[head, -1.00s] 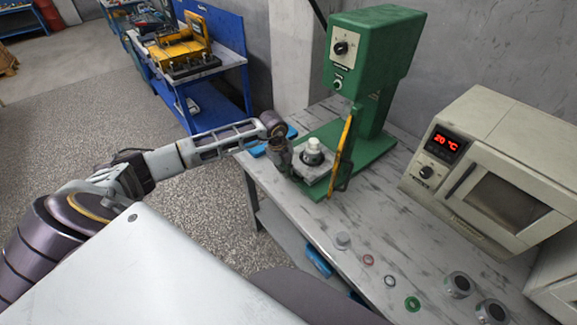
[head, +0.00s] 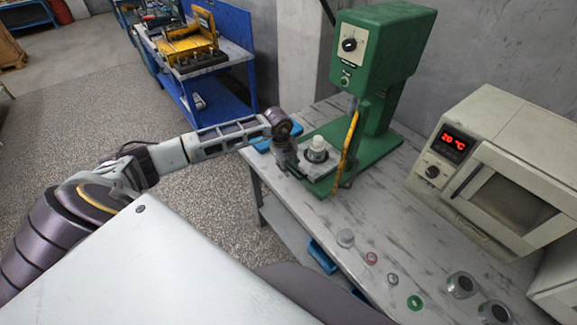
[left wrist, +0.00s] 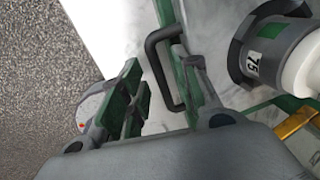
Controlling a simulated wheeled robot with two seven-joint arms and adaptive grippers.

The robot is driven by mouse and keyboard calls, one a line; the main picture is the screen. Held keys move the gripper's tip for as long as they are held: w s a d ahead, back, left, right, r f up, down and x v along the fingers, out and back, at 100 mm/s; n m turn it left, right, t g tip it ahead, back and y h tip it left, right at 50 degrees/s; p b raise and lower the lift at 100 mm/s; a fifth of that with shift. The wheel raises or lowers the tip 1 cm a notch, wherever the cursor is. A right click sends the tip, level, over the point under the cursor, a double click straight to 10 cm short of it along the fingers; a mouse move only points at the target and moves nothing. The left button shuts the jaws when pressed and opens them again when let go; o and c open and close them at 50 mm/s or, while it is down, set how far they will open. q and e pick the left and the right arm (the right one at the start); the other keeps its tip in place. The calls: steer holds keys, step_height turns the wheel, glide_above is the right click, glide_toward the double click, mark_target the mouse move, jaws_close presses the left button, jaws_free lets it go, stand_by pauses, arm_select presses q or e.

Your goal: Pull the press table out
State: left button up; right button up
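The green press (head: 384,50) stands on the workbench. Its press table (head: 322,172) is a flat plate low at its front, bearing a grey cylindrical part with a white top (head: 317,150). In the left wrist view this part (left wrist: 270,50) is marked 75. My left gripper (head: 296,174) is at the table's front left edge. In the left wrist view its two fingers (left wrist: 165,95) are apart. A black bar handle (left wrist: 157,60) lies between them, nearer the right finger; I cannot tell whether they touch. My right gripper is not in view.
A yellow lever (head: 348,147) hangs at the press's front, close right of the table. An oven (head: 490,165) reading 20 °C stands at the right. Several small rings and caps, including a green ring (head: 414,302), lie on the bench (head: 385,225). The floor (head: 95,110) left of the bench is clear.

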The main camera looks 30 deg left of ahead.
arm_select(q)
step_height(320, 180, up, 12)
steer(key=s, duration=0.2)
steer(key=shift+a, duration=0.4)
steer(key=shift+f, duration=0.1)
steer(key=shift+f, duration=0.1)
stand_by(0.6)
